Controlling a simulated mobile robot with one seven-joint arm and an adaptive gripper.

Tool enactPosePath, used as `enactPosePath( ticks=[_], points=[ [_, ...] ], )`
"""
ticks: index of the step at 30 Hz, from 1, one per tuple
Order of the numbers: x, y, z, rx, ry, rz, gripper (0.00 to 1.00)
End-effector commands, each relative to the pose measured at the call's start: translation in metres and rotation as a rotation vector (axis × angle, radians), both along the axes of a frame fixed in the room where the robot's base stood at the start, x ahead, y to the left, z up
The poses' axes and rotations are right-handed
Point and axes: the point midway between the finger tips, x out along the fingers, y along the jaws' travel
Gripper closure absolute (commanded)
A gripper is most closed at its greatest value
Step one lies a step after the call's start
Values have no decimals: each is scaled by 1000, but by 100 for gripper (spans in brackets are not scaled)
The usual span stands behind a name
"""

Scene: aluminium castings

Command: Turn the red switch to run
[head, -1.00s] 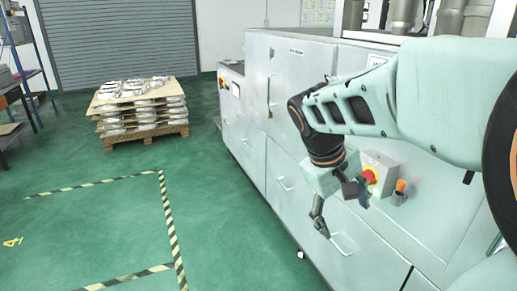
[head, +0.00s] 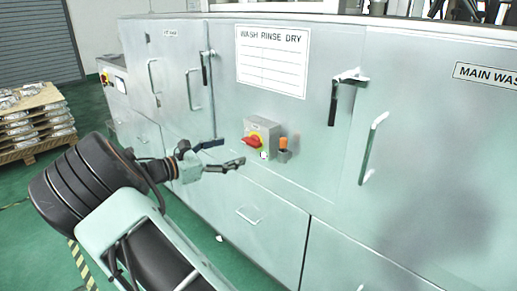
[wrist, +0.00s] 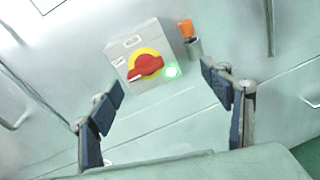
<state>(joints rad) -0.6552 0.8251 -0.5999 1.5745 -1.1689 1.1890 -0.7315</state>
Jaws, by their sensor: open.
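The red switch (head: 251,141) is a rotary handle on a yellow disc, on the front of a grey box fixed to the machine. In the wrist view the red switch (wrist: 146,66) sits ahead of my gripper, with its handle slanted. Position labels on the switch are too small to read.
A small holder with an orange item (head: 283,146) is mounted just right of the box. Door handles (head: 371,148) stick out from the machine front (head: 300,195). A pallet of castings (head: 35,125) stands at the far left. The space before the switch is clear.

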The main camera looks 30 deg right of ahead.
Motion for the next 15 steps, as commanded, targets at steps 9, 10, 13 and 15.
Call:
enactPosePath(
  ticks=[9,10,13,15],
  points=[
    [36,26,-25,-168,136,105,28],
    [37,24,-25,-169,139,105,28],
    [40,13,-25,-170,138,102,28],
    [43,3,-25,-170,138,102,28]
  ],
)
